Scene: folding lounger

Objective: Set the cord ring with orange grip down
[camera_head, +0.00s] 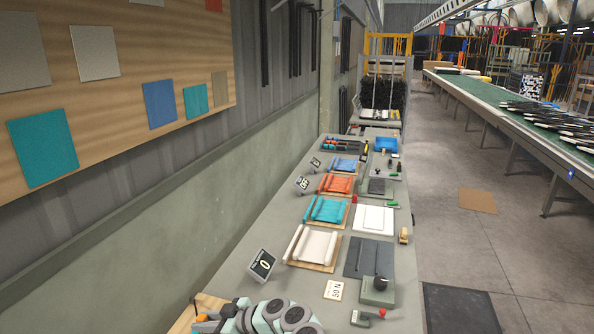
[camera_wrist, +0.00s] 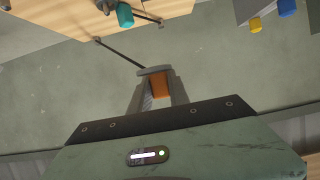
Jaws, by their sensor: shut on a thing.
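My gripper (camera_wrist: 158,86) is shut on the orange grip (camera_wrist: 160,89) in the wrist view. The grip sits between the two fingers, partly covered by them. A dark cord (camera_wrist: 120,53) runs from beside the fingers up and left to the edge of a wooden board (camera_wrist: 75,22). I cannot tell whether the cord ring is touching a surface. In the head view, a small orange part (camera_head: 201,318) shows at the bottom left, next to my arm, and most of the gripper is hidden or out of frame.
A teal cylinder (camera_wrist: 125,15) stands near the cord in the wrist view. A wall is at the left.

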